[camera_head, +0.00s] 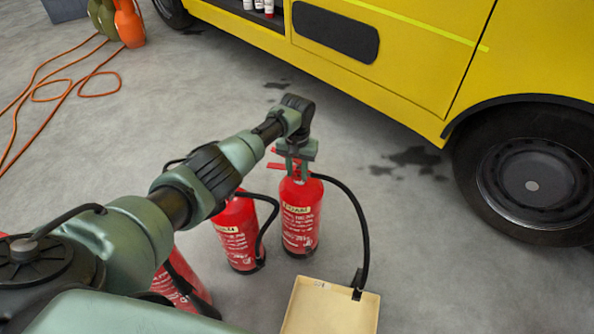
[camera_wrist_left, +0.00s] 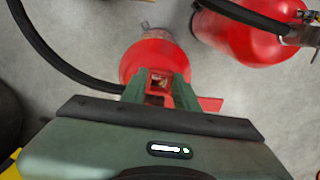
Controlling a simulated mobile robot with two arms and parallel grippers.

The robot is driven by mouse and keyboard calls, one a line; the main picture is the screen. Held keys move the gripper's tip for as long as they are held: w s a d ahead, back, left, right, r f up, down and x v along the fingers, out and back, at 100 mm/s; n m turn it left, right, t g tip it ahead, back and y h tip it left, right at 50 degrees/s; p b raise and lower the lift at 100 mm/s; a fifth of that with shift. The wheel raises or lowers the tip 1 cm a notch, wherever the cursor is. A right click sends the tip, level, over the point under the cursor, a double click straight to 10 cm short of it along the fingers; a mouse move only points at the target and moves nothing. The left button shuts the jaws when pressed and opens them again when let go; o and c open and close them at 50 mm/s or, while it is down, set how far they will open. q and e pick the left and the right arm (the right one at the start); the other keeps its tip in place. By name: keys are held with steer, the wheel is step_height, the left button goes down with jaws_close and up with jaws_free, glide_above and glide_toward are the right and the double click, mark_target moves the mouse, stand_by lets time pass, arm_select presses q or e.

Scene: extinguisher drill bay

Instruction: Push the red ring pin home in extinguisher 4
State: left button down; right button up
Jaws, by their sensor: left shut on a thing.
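A red extinguisher (camera_head: 301,215) with a pale label stands upright on the floor; I cannot read a number on it. My left gripper (camera_head: 296,160) points down at its top, and the fingers hide most of the valve head. In the left wrist view my left gripper (camera_wrist_left: 160,88) is shut over the top of the red extinguisher (camera_wrist_left: 150,57). A small red part shows between the fingers, seemingly the red ring pin (camera_wrist_left: 158,88), mostly hidden; how deep it sits cannot be seen. A red lever (camera_wrist_left: 209,104) sticks out to the right. My right gripper is not in view.
A second red extinguisher (camera_head: 236,235) stands close on the left, and another (camera_head: 180,285) is partly behind my arm. A black hose (camera_head: 358,220) curves down toward a cream tray (camera_head: 330,310). A yellow vehicle (camera_head: 420,60) stands behind. An orange cable (camera_head: 50,85) lies at left.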

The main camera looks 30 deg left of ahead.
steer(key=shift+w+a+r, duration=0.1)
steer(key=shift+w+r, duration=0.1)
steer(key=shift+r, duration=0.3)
